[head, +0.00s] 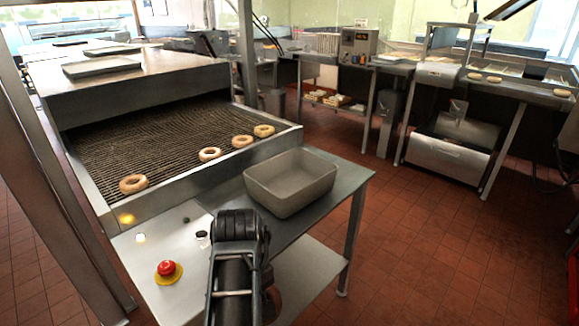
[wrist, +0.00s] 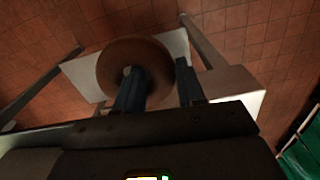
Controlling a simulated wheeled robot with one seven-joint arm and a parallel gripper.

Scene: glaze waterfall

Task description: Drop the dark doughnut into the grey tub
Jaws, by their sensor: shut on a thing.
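My gripper (wrist: 158,72) is shut on a brown, dark-looking doughnut (wrist: 112,62) in the wrist view. One finger passes through the doughnut's hole and the other is outside its ring, with the ring's side between them. The grey tub (head: 262,190) stands upright on the metal table in the head view, right of the conveyor. Its visible inside looks empty.
Several pale-topped doughnuts (head: 210,154) lie on the mesh conveyor (head: 150,135) at the left. A red button (head: 166,268) is on the metal panel at the front. The table (head: 335,190) has a little bare surface right of the tub. Red tiled floor lies beyond.

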